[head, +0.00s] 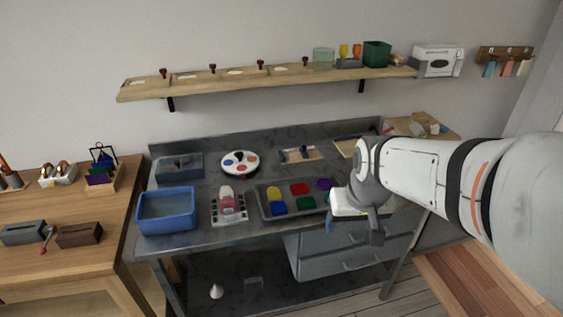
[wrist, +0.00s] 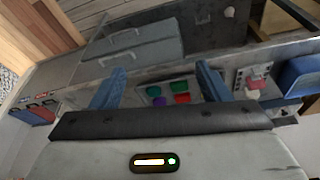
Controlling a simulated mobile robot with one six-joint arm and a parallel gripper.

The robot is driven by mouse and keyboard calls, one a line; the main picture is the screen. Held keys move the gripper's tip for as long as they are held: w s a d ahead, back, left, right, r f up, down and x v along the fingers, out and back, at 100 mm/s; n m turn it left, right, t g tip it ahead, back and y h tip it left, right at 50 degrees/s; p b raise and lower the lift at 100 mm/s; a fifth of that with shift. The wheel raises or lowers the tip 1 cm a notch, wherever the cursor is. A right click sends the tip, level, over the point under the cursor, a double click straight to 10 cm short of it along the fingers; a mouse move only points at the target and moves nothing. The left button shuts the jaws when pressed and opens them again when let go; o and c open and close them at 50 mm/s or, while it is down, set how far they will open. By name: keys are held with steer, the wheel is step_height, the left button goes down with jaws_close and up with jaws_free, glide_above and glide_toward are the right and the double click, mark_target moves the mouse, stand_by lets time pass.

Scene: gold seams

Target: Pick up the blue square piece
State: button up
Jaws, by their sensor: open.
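The blue square piece (head: 278,208) lies flat at the front left of a dark grey tray (head: 263,204), just in front of a yellow piece (head: 274,193). A red piece (head: 299,188), a green piece (head: 305,203) and a purple piece (head: 325,184) share the tray. My gripper (wrist: 160,75) is open, its two blue fingers apart, with nothing seen between them. In the head view it is to the right of the blue piece, by the tray's right end, apart from the piece. In the wrist view I cannot make out the blue piece; a finger covers part of the tray.
A blue bin (head: 166,224) and a grey holder with a pink item (head: 230,208) stand left of the tray. A round white palette (head: 239,163) is behind. Drawers (head: 345,251) are under the bench's front edge. A shelf (head: 220,84) runs above.

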steer(key=w+a+f+n, duration=0.1)
steer(key=w+a+f, duration=0.25)
steer(key=w, duration=0.55)
steer(key=n+t+y+b, duration=0.1)
steer(key=n, duration=0.1)
glide_toward(279, 207)
steer(key=f, duration=0.1)
steer(key=p+x, duration=0.1)
steer(key=x, duration=0.6)
steer(key=shift+w+a+f, duration=0.1)
steer(key=shift+w, duration=0.1)
steer(key=c, duration=1.1)
